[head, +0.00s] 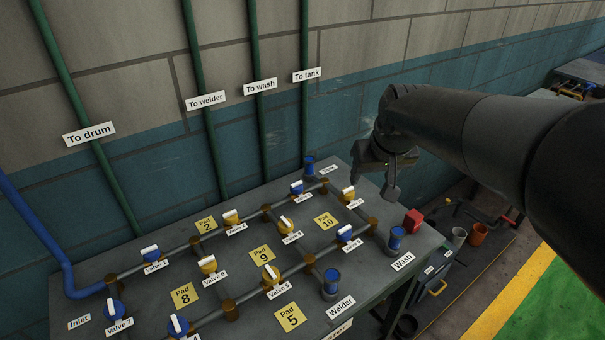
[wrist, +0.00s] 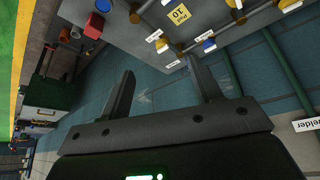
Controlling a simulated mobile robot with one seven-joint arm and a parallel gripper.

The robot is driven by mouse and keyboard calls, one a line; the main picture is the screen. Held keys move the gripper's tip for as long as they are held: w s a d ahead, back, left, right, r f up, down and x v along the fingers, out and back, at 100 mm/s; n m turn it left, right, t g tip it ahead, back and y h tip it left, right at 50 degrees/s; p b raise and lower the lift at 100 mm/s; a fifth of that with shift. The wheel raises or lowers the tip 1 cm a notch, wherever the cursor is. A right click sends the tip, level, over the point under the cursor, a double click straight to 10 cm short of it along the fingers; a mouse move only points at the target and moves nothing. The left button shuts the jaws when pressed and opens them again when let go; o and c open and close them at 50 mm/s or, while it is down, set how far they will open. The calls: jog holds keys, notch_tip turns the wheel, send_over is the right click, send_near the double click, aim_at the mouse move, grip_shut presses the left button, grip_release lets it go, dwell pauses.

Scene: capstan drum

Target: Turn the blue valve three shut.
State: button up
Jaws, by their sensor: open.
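Several blue valves with white bar handles sit on the pipework on the grey bench. The labels by the far blue valve (head: 297,188) and the right blue valve (head: 345,235) are too small to read, so I cannot tell which is valve three. Others are the left blue valve (head: 150,253) and two at the near left edge. One blue valve also shows in the wrist view (wrist: 209,44). My gripper (head: 375,184) is open and empty, above the bench's far right edge, apart from every valve. Its two fingers (wrist: 160,72) point toward the bench in the wrist view.
Yellow valves, such as one (head: 348,193) near my gripper, stand among the blue ones. Blue outlet fittings (head: 396,236) and a red block (head: 413,220) stand by the right edge. Green pipes (head: 199,100) climb the wall behind. Air around my gripper is clear.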

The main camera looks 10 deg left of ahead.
jog(key=w+a+f+n, duration=0.2)
jog(key=w+a+f, duration=0.2)
jog(key=w+a, duration=0.4)
jog(key=n, duration=0.1)
send_near(297, 184)
jog(key=shift+g+y, duration=0.3)
jog(key=x, duration=0.9)
jog(key=shift+w+d+f, duration=0.2)
jog(key=shift+c, duration=0.6)
jog(key=c, duration=0.8)
